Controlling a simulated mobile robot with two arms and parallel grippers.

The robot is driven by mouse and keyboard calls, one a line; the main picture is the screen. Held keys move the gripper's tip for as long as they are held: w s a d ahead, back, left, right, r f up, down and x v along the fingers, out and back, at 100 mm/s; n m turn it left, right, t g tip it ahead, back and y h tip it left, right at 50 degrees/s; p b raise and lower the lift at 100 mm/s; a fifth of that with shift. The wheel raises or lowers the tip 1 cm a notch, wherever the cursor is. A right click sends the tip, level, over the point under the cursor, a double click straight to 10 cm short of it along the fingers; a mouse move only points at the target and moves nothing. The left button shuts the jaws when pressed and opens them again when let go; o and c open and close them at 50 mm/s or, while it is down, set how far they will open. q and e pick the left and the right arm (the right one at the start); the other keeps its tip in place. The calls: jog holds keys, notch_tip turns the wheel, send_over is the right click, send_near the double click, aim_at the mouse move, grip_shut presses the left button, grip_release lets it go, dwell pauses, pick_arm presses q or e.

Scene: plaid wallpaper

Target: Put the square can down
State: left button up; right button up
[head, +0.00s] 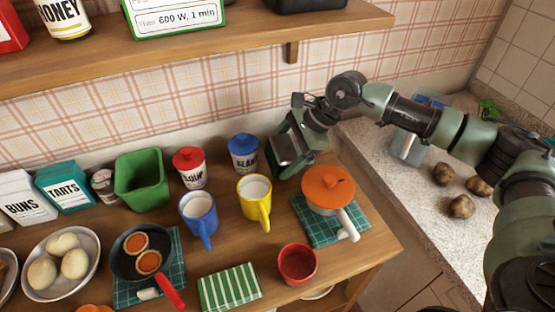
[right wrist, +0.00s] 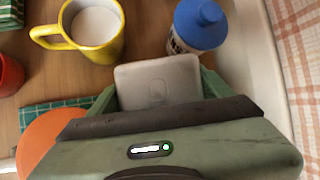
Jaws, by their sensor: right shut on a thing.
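My right gripper (head: 284,160) reaches in from the right and points down over the back of the wooden table, just right of the blue-lidded canister (head: 243,152). It is shut on the square can, whose flat grey top (right wrist: 157,82) shows between the fingers in the right wrist view. The fingers and palm hide most of the can, and I cannot tell whether its base touches the table. The yellow mug (head: 254,200) stands in front of the gripper, and the orange-lidded pot (head: 328,190) stands front right. My left gripper is not in view.
A red-lidded canister (head: 189,167), a blue mug (head: 199,215) and a green bin (head: 141,178) stand to the left. A red cup (head: 297,264) is near the front edge. A shelf (head: 240,46) hangs above. Potatoes (head: 462,206) lie on the right counter (head: 400,190).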

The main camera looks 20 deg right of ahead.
jog(key=shift+w+a+f, duration=0.2)
jog(key=shift+f, duration=0.3)
jog(key=shift+w+a+f+p, duration=0.15)
jog(key=shift+f+p, duration=0.15)
jog(key=shift+f, duration=0.4)
jog(key=p, duration=0.1)
jog(key=g+h+p, duration=0.1)
jog(key=p, duration=0.1)
jog(key=shift+w+a+r+g, duration=0.1)
jog(key=shift+w+r+g, duration=0.2)
jog(key=shift+w, duration=0.1)
jog(key=shift+c, duration=1)
jog(key=shift+f+m+g+p, duration=0.25)
jog(key=shift+m+g+p, duration=0.05)
jog(key=shift+g, duration=0.2)
jog(key=shift+f+h, duration=0.25)
jog(key=shift+h, duration=0.15)
jog(key=shift+f+p, duration=0.4)
jog(key=shift+f, duration=0.4)
jog(key=shift+f, duration=0.1)
